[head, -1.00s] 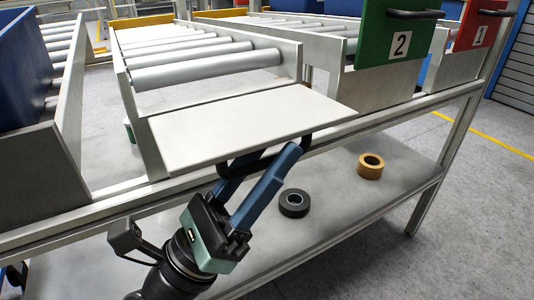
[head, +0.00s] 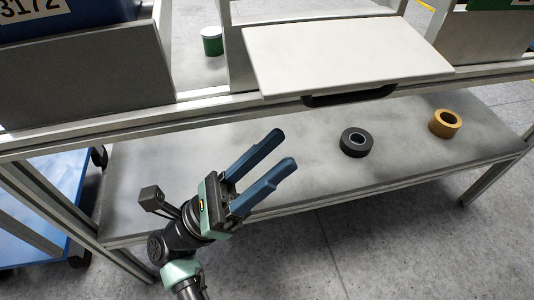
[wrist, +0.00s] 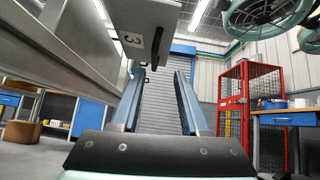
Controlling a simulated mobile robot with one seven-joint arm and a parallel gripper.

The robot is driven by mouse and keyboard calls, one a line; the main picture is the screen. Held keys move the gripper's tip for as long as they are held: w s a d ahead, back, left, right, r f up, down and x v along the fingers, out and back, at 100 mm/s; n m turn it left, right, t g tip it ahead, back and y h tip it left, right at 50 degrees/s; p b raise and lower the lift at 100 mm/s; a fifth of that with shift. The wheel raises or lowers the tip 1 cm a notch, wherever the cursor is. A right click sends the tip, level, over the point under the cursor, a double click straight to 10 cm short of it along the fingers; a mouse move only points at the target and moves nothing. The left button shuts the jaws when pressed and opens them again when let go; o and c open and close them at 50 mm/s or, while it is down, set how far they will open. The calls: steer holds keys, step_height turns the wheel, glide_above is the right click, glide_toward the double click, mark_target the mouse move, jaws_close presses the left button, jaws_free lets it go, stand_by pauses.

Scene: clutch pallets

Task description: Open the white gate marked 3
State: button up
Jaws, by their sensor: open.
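The white gate (head: 345,55) is swung out flat from the front of its roller lane, its plain inner face up. Its black handle (head: 350,97) hangs under the front edge. In the wrist view the gate (wrist: 145,15) is overhead, with the 3 on its downward face. My gripper (head: 283,149) is open and empty, below and left of the handle and apart from it. The blue fingers also show in the wrist view (wrist: 160,75), with nothing between them.
A black tape roll (head: 355,142) and a yellow tape roll (head: 445,123) lie on the lower shelf (head: 410,150). A green can (head: 212,41) stands behind the frame rail. A blue bin (head: 70,18) is at upper left. A red cage (wrist: 245,105) stands beyond.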

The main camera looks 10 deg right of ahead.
steer(key=shift+a+f, duration=0.2)
